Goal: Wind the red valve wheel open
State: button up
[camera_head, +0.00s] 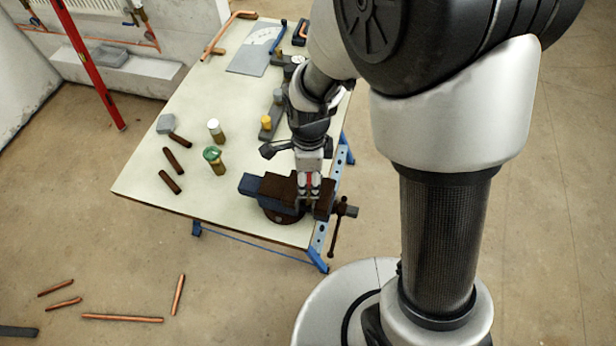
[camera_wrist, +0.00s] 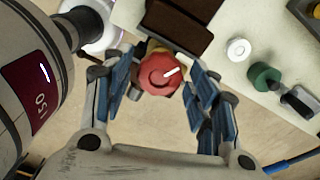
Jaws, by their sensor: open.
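The red valve wheel (camera_wrist: 161,74) shows in the wrist view, with a short white mark near its upper right and a bit of brass behind it. It sits by the brown jaws of the vise (camera_wrist: 180,24). In the head view only a sliver of red shows between my fingers, at the vise (camera_head: 267,189) on the bench's near end. My gripper (camera_head: 309,187) is open and points down over the vise. In the wrist view its fingers (camera_wrist: 161,62) stand on either side of the wheel, with a visible gap at each side.
The workbench (camera_head: 150,185) holds a green-capped jar (camera_head: 214,160), a white-capped jar (camera_head: 215,130), dark brown pieces (camera_head: 171,181) and a grey block (camera_head: 166,124). Copper pipe pieces (camera_head: 122,318) lie on the floor. A red upright level (camera_head: 88,62) stands at the back left.

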jog(key=shift+m, duration=0.9)
jog(key=shift+r, duration=0.2)
jog(key=shift+c, duration=0.5)
